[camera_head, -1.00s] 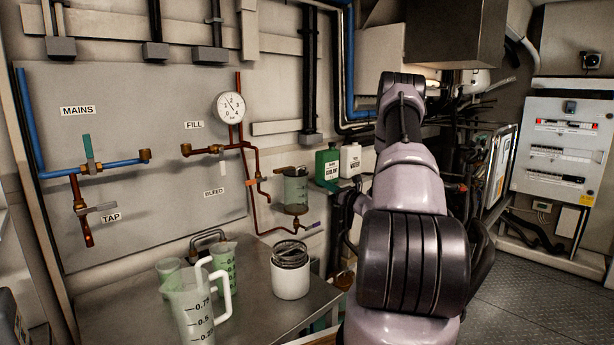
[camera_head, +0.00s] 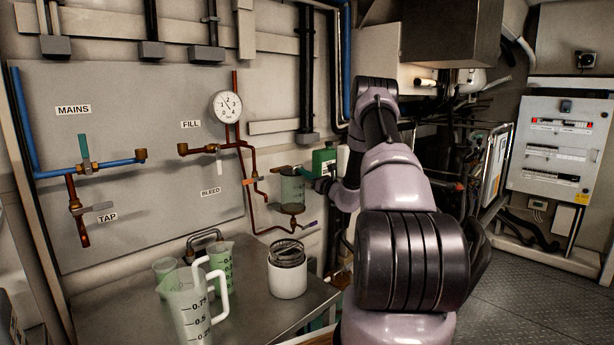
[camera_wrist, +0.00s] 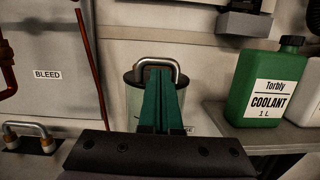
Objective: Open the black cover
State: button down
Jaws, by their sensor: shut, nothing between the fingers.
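A clear, greenish cylinder (camera_head: 292,190) with a dark top (camera_head: 292,171) is mounted on the wall; the dark top looks like the black cover. In the wrist view the cylinder (camera_wrist: 134,104) has a bent metal handle (camera_wrist: 157,62) at its top. My gripper (camera_wrist: 160,72) has green fingers, pressed together and empty. The fingertips overlap the handle's opening in that view; I cannot tell whether they touch it. In the head view my wrist is just right of the cylinder.
A green coolant bottle (camera_wrist: 268,85) stands on a ledge close right of the cylinder. Copper pipes (camera_head: 262,205) and a gauge (camera_head: 228,107) are to its left. Below, a metal table (camera_head: 250,315) holds a white jar (camera_head: 288,278) and a measuring jug (camera_head: 192,310).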

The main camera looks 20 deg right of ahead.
jog(key=shift+r, duration=0.1)
jog(key=shift+r+g, duration=0.3)
jog(key=shift+r, duration=0.1)
jog(key=shift+r, duration=0.2)
jog(key=w+a+r+g+h, duration=0.2)
jog(key=w+r+g, duration=0.5)
jog(key=r, duration=0.4)
jog(key=shift+w+a+h, duration=0.4)
jog(key=shift+w+a, duration=0.05)
jog(key=shift+w, duration=0.05)
jog(key=shift+w+r, duration=0.1)
jog(key=shift+r, duration=0.1)
dwell(0.5)
